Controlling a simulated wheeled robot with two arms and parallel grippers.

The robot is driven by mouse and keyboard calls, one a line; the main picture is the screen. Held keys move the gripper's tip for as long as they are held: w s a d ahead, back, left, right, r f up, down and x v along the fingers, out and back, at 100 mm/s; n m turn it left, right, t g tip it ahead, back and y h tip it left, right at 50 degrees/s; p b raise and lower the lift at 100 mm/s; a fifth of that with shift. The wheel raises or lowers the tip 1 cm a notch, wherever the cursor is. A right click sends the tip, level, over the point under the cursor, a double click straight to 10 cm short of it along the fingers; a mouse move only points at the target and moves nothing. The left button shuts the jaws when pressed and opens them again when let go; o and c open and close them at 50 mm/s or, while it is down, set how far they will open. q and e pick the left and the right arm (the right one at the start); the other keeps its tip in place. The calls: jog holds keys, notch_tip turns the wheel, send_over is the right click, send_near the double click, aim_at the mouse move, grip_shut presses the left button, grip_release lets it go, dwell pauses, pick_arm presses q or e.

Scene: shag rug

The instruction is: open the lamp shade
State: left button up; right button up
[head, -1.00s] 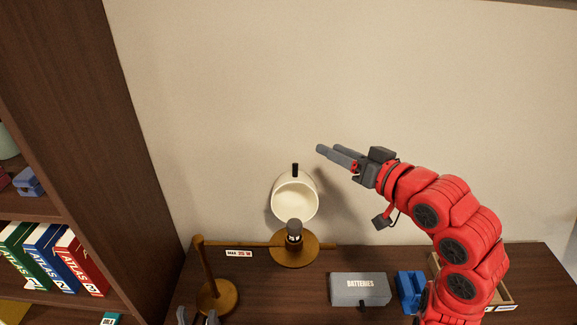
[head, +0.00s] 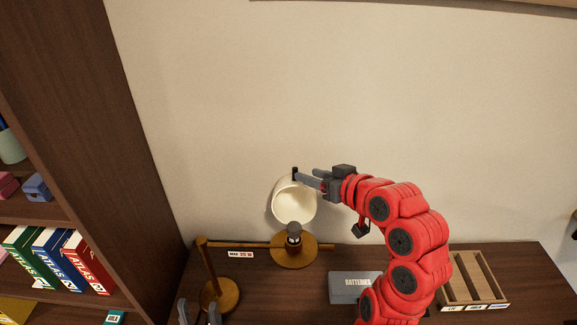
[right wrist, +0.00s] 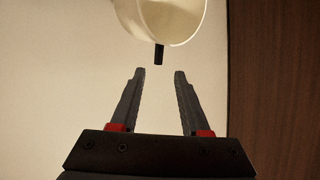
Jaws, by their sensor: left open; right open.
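The white lamp shade (head: 293,203) stands tipped up against the wall side, its hollow inside facing me. A small black tab (head: 295,173) sticks up from its rim. Below it a dark bulb socket (head: 294,234) stands on a round brass plate (head: 292,253). My right gripper (head: 307,175) is open at the tab. In the right wrist view the tab (right wrist: 158,54) lies just ahead of and between the open fingertips (right wrist: 160,71), not gripped, with the shade (right wrist: 168,18) beyond. My left gripper (head: 198,314) is open at the bottom edge, only its fingertips showing.
The lamp's brass arm and foot (head: 219,294) stand on the dark desk at left. A grey batteries box (head: 350,286) is partly hidden by my right arm. A wooden compartment tray (head: 468,280) sits at right. A bookshelf (head: 130,150) borders the left.

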aim_at(289, 176)
jog(key=p+x, duration=0.2)
jog(key=x, duration=0.8)
jog(key=shift+w+p, duration=0.35)
jog(key=shift+p, duration=0.05)
grip_shut()
dwell(0.8)
